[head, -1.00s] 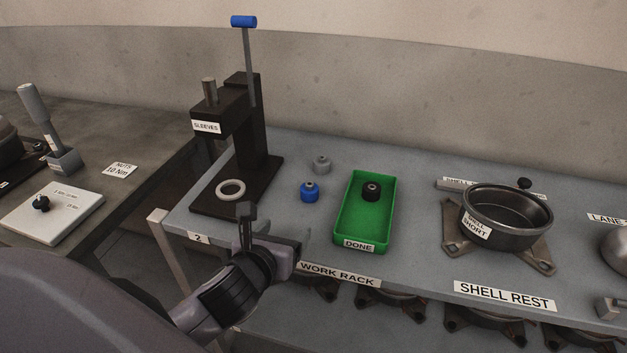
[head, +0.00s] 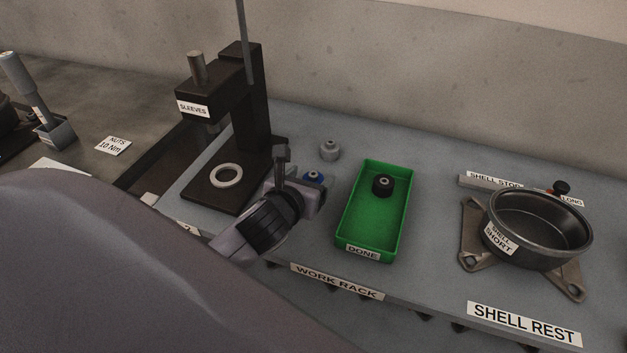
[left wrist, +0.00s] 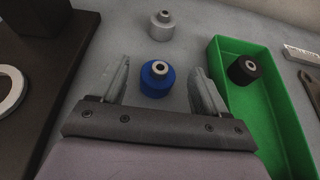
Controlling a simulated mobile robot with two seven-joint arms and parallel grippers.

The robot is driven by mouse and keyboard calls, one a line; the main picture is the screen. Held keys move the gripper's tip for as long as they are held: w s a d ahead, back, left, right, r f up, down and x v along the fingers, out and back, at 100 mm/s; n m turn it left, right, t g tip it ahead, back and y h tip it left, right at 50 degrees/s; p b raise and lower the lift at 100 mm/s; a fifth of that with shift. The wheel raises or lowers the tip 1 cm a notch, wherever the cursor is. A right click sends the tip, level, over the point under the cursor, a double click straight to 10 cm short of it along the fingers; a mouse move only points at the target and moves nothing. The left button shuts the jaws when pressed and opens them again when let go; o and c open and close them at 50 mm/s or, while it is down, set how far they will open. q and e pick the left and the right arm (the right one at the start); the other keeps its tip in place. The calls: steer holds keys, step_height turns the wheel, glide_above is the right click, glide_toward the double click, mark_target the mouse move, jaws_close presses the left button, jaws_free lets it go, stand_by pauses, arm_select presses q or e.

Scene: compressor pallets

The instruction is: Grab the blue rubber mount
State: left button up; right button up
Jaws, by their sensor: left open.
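The blue rubber mount (left wrist: 157,78) stands upright on the grey bench, with a metal centre on top. In the left wrist view it sits between the two open fingers of my left gripper (left wrist: 160,85), near their tips, with space on each side. In the head view the blue mount (head: 314,177) is mostly hidden behind my left gripper (head: 297,172). My right gripper is not in either view.
A grey mount (head: 329,150) stands just behind the blue one. A green tray (head: 352,243) marked DONE holds a black mount (head: 382,185) to the right. The sleeve press (head: 247,135) and a white ring (head: 226,175) are at left. A shell (head: 537,228) sits further right.

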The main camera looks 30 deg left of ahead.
arm_select(q)
steer(key=shift+x, duration=1.4)
steer(key=c, duration=1.1)
steer(key=shift+o, duration=0.2)
steer(key=shift+r, duration=0.1)
step_height(320, 180, up, 12)
steer(key=p, duration=0.3)
step_height(320, 180, up, 8)
glide_above(314, 178)
